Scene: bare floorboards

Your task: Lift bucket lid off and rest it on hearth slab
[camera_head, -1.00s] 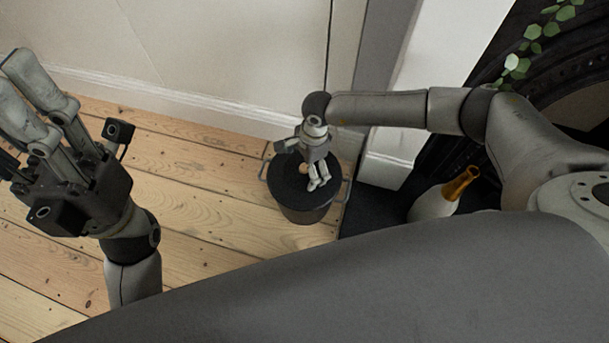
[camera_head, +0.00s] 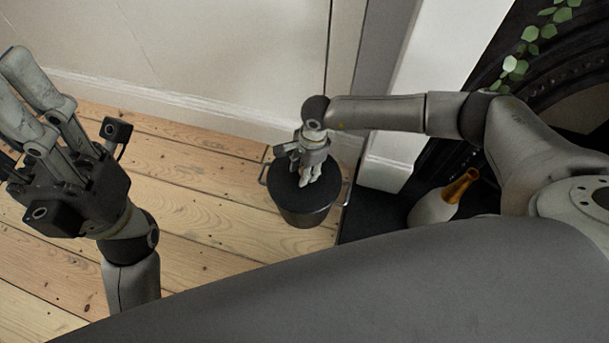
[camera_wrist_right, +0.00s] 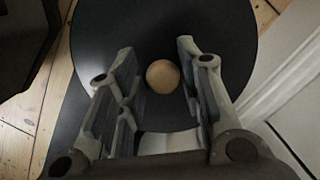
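The dark bucket (camera_head: 308,216) stands on the floorboards beside the slab, with a wire handle at each side. Its round black lid (camera_head: 283,184) is on top; the lid (camera_wrist_right: 225,40) fills much of the right wrist view. A round wooden knob (camera_wrist_right: 163,76) sits at the lid's middle. My right gripper (camera_head: 307,180) is over the lid; in the wrist view its open fingers (camera_wrist_right: 160,85) stand either side of the knob, with gaps showing. The dark hearth slab (camera_head: 372,212) lies right of the bucket. My left gripper (camera_head: 35,85) is raised at the left, open and empty.
A white vase with an orange neck (camera_head: 435,205) stands on the slab's right part. A white pillar (camera_head: 400,130) and the black fireplace (camera_head: 560,60) with trailing leaves rise behind. The wall (camera_head: 200,60) is close behind the bucket. Floorboards (camera_head: 200,220) left of it are clear.

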